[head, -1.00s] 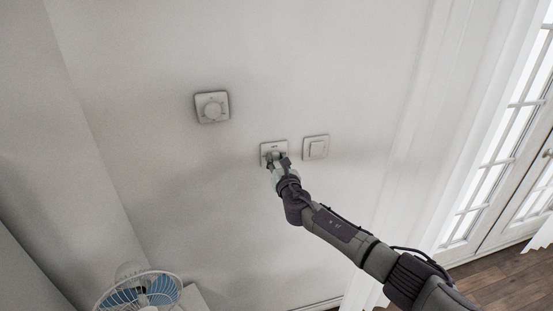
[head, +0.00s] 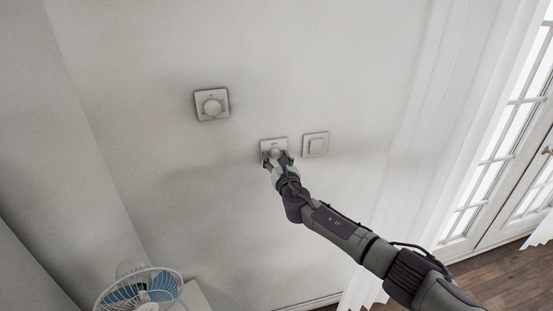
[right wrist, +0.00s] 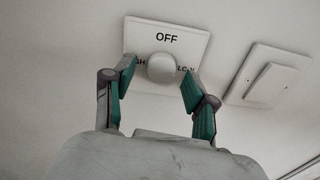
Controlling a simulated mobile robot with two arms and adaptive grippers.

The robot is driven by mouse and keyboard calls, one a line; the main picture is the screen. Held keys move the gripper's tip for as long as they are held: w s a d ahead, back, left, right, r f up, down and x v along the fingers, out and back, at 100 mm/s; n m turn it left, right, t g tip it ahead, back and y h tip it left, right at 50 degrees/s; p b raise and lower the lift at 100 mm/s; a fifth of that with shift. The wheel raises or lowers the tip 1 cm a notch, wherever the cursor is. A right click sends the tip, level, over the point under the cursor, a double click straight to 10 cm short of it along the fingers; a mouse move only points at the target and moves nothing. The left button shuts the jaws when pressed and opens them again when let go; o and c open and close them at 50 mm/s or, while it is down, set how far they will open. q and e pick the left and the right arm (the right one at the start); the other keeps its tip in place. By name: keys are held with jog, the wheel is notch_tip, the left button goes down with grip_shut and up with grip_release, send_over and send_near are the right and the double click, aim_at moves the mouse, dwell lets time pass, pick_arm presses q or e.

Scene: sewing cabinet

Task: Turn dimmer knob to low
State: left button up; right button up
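The dimmer (head: 273,144) is a white square plate on the wall, left of a light switch. In the right wrist view its round white knob (right wrist: 161,67) sits in the middle of the plate (right wrist: 190,42). "OFF" is printed above the knob, and the lettering at its sides is partly covered by my fingers. My right gripper (head: 277,158) is at the dimmer with its fingers apart. In the right wrist view its green-padded fingers (right wrist: 159,83) stand on either side of the knob, with visible gaps. My left gripper is in neither view.
A larger thermostat-like dial (head: 211,104) is on the wall to the upper left. A white rocker switch (head: 315,145) is just right of the dimmer and also shows in the right wrist view (right wrist: 266,84). A blue-bladed fan (head: 140,290) stands lower left. White curtains hang at the right.

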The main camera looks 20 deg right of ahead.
jog(key=shift+s, duration=0.1)
jog(key=s, duration=1.1)
jog(key=shift+s+a, duration=0.2)
jog(key=shift+s, duration=0.2)
jog(key=shift+f, duration=0.1)
